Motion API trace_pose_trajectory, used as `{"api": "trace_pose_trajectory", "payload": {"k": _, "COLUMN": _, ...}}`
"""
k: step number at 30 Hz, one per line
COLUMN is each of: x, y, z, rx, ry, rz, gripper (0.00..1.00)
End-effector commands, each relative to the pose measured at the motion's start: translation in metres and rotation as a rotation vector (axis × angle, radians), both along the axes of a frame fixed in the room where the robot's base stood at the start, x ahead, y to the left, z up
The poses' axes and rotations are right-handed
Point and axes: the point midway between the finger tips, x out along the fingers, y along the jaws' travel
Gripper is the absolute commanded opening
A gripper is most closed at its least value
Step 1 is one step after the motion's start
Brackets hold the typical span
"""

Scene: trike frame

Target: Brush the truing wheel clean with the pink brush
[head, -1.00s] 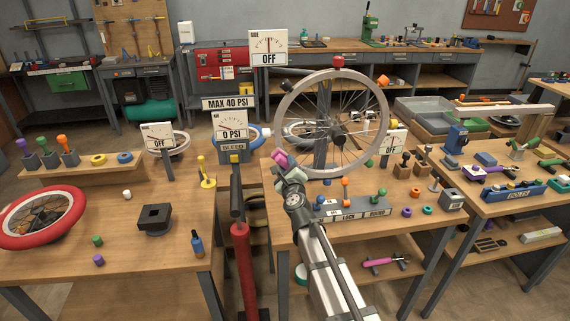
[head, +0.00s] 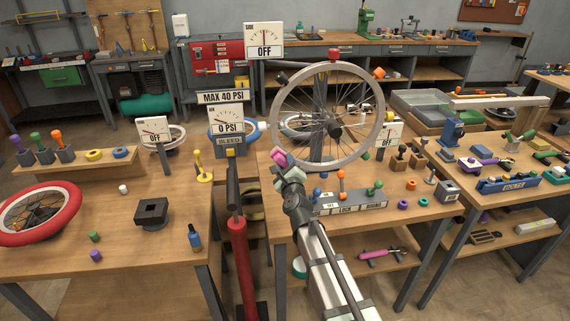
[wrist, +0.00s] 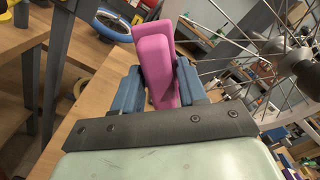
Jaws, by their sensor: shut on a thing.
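The truing wheel (head: 283,113), a grey rim with thin spokes and a dark hub, stands upright in its stand on the middle bench. Its spokes and hub also show at the right of the wrist view (wrist: 301,61). My gripper (head: 281,167) is at the wheel's lower left. In the wrist view my gripper (wrist: 157,85) is shut on the pink brush (wrist: 154,58), which sticks up between the blue fingers. The brush's far end is hidden or out of frame, so I cannot tell whether it touches the rim.
A labelled block with coloured knobs (head: 350,203) lies right of my arm on the bench. A red pump (head: 239,262) stands to the left. Gauge signs (head: 264,40) rise behind. A pink-handled tool (head: 380,254) lies on the lower shelf. The left bench has free room.

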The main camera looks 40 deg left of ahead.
Motion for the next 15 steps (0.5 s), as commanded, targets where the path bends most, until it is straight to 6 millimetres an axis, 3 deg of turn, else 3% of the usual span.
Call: {"api": "trace_pose_trajectory", "payload": {"k": 15, "x": -0.033, "y": -0.032, "z": 0.001, "rx": 0.001, "ry": -0.001, "rz": 0.000, "gripper": 0.13}}
